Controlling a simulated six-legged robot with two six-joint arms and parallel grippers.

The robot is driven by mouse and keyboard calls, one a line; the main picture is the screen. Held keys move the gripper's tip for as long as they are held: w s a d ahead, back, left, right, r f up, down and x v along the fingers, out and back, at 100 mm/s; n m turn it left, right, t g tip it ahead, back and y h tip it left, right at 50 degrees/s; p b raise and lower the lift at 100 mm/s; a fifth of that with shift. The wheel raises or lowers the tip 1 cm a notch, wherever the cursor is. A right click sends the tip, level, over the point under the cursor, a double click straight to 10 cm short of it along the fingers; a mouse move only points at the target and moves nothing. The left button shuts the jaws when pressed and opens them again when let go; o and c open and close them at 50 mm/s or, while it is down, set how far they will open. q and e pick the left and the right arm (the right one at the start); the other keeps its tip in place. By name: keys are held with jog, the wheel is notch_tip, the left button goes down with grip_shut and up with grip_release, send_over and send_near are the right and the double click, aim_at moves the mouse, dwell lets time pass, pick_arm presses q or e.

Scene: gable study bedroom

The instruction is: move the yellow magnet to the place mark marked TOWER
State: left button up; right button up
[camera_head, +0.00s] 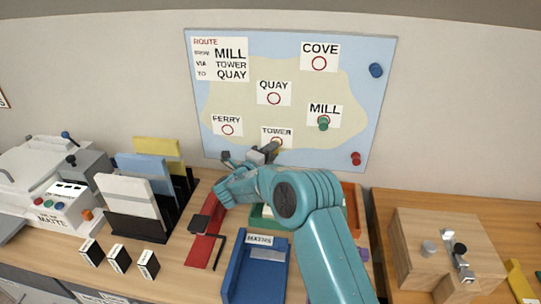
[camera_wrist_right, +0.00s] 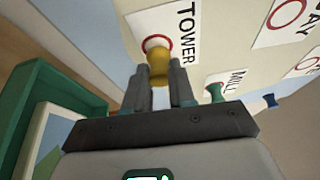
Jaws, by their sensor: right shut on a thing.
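The yellow magnet (camera_wrist_right: 158,65) is between the fingertips of my right gripper (camera_wrist_right: 160,88), which is shut on it. In the wrist view the magnet is over the red ring of the TOWER mark (camera_wrist_right: 148,45); whether it touches the board I cannot tell. In the head view my right gripper (camera_head: 268,151) is at the lower part of the map board (camera_head: 215,105), at the TOWER label (camera_head: 276,131), and a bit of the yellow magnet (camera_head: 278,144) shows there. My left gripper is not in view.
A green magnet (camera_head: 323,123) is on the MILL mark. Below are a blue tray (camera_head: 233,272), a green tray (camera_wrist_right: 30,115) and an orange tray (camera_head: 351,205). A file rack (camera_head: 135,225) stands left.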

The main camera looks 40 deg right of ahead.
jog(key=shift+w+d, duration=0.2)
jog(key=shift+d, duration=0.1)
jog(key=shift+w+d, duration=0.25)
jog(key=shift+d, duration=0.05)
dwell(0.7)
jog(key=o, duration=0.9)
jog(key=s+a+b, duration=0.4)
jog(key=a, duration=0.1)
jog(key=shift+s+a, duration=0.2)
jog(key=shift+a, duration=0.1)
dwell(0.6)
